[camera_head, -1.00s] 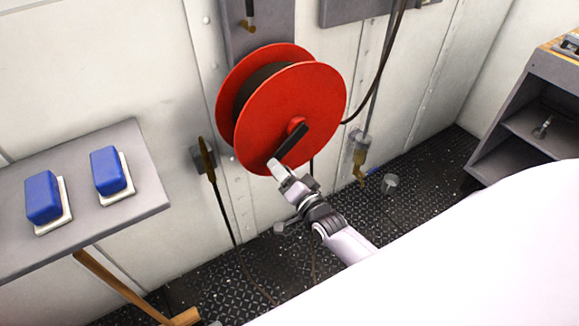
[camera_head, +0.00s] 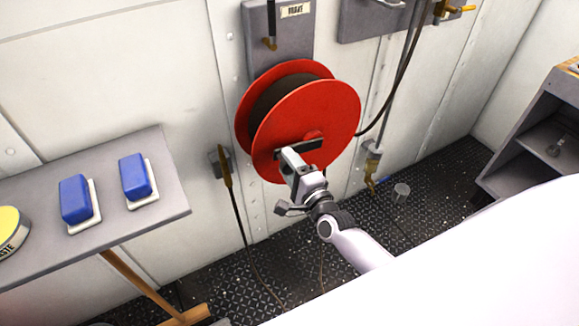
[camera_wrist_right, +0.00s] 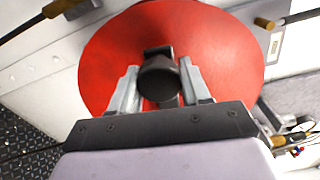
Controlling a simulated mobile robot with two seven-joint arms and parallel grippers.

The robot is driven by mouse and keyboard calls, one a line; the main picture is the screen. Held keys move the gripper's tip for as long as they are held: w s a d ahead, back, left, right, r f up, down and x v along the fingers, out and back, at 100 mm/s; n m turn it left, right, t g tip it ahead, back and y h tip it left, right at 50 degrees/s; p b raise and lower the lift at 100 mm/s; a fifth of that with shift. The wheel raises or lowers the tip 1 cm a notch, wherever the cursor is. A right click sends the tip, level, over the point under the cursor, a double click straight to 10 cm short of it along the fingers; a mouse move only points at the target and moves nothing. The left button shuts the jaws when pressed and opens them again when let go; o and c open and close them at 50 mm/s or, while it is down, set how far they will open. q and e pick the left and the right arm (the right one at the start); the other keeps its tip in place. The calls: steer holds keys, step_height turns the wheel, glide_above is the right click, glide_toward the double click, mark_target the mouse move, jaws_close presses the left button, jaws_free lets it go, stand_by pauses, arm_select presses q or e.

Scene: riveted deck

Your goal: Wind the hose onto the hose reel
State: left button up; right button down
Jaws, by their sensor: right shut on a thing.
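The red hose reel (camera_head: 325,110) is on the white wall in the head view, with dark hose (camera_head: 280,92) wound between its two discs. Its black crank handle (camera_head: 298,149) lies across the front disc, pointing left from the hub. My right gripper (camera_head: 288,154) is shut on the crank's handle end. In the right wrist view the round dark knob (camera_wrist_right: 159,78) sits between the two fingers, with the red disc (camera_wrist_right: 215,50) behind it. A dark length of hose (camera_head: 243,235) hangs to the floor. My left gripper is not in view.
A grey shelf (camera_head: 150,205) at the left carries two blue blocks (camera_head: 134,177) on white bases and a yellow tin (camera_head: 8,228). A brass nozzle (camera_head: 225,166) is at a wall bracket. Valves and pipes (camera_head: 373,160) are right of the reel. A dark rack (camera_head: 530,130) stands far right.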

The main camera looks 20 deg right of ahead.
steer(key=shift+d+r+m, duration=0.2)
steer(key=shift+r+m, duration=0.1)
steer(key=c, duration=0.6)
jaws_free()
steer(key=shift+o, duration=0.2)
steer(key=s, duration=0.7)
steer(key=shift+d, duration=0.3)
